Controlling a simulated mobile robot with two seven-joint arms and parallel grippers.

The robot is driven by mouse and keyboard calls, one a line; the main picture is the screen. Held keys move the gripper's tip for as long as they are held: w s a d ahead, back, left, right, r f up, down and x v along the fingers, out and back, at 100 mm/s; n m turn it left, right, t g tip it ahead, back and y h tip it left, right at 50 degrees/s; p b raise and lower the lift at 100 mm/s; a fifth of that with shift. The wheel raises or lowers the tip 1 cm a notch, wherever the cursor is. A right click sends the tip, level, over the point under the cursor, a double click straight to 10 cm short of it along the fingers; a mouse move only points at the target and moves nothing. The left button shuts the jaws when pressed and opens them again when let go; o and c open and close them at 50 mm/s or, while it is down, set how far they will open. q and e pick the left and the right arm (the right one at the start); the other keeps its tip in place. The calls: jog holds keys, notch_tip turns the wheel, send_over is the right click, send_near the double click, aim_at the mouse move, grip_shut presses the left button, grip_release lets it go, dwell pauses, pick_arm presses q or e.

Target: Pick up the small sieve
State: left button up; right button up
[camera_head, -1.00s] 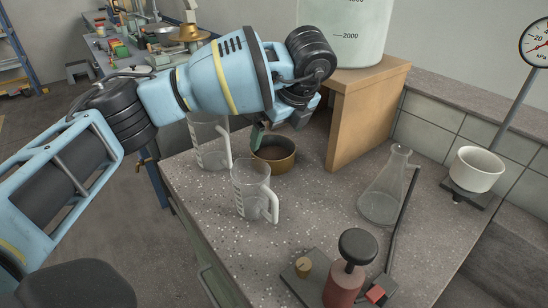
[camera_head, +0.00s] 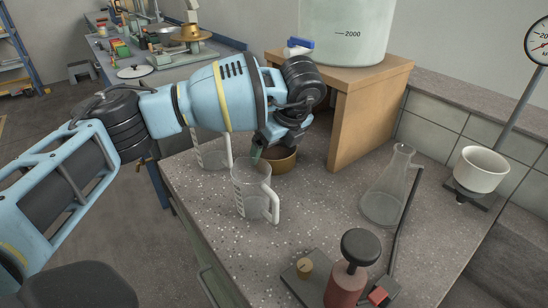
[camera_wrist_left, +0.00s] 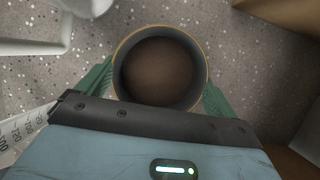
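The small sieve (camera_head: 284,164) is a round brass-coloured pan standing on the speckled bench, left of the wooden stand. In the left wrist view the sieve (camera_wrist_left: 160,72) shows from above as a ring with a dark brown inside. My left gripper (camera_wrist_left: 158,84) points down over it, with one green finger on either side of the rim. The fingers are apart; I cannot tell whether they touch the rim. In the head view my left gripper (camera_head: 264,151) partly covers the sieve. My right gripper is not in view.
A clear beaker (camera_head: 251,190) with a white handle stands close in front of the sieve, another (camera_head: 211,152) to its left. The wooden stand (camera_head: 362,118) carries a large container. A conical flask (camera_head: 384,194) stands to the right. Bare bench lies between.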

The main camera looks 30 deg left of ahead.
pick_arm(q)
jog(key=c, duration=0.5)
jog(key=shift+r, duration=0.15)
jog(key=shift+c, duration=0.2)
jog(key=shift+r, duration=0.6)
notch_tip(320, 180, up, 5)
jog(key=s+d+p, duration=0.1)
jog(key=s+d, duration=0.2)
jog(key=d, duration=0.5)
jog(key=s+d+p, duration=0.1)
jog(key=s+d, duration=0.1)
jog(key=d, duration=0.7)
jog(key=shift+s+r+p, duration=0.3)
jog(key=shift+s, duration=0.1)
